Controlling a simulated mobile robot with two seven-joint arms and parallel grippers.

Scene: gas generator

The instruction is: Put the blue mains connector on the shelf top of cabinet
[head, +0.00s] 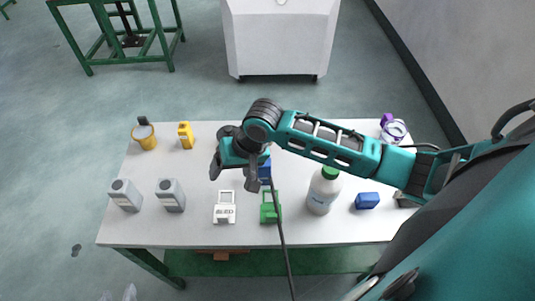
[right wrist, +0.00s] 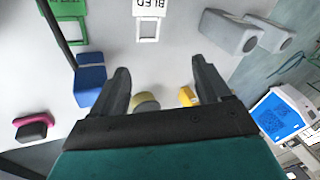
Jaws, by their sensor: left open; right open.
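A blue connector-like piece (head: 265,171) stands on the white table behind the green tag, partly hidden by my right gripper (head: 233,180). It also shows in the right wrist view (right wrist: 90,78), outside the left-hand finger. My right gripper (right wrist: 163,82) is open and empty above the table, its fingers beside the blue piece and not around it. A second, smaller blue block (head: 367,200) lies at the right of the table. I cannot tell for sure which is the mains connector. A white cabinet-like box (head: 280,40) stands beyond the table; no shelf top is identifiable. My left gripper is not in view.
The table (head: 335,236) also holds a green tag (head: 269,209), a white tag (head: 224,208), a white bottle (head: 323,190), grey blocks (head: 170,196), a yellow cup (head: 145,138) and a yellow lock-like piece (head: 186,136). A dark cable hangs near the green tag. A green frame (head: 118,35) stands back left.

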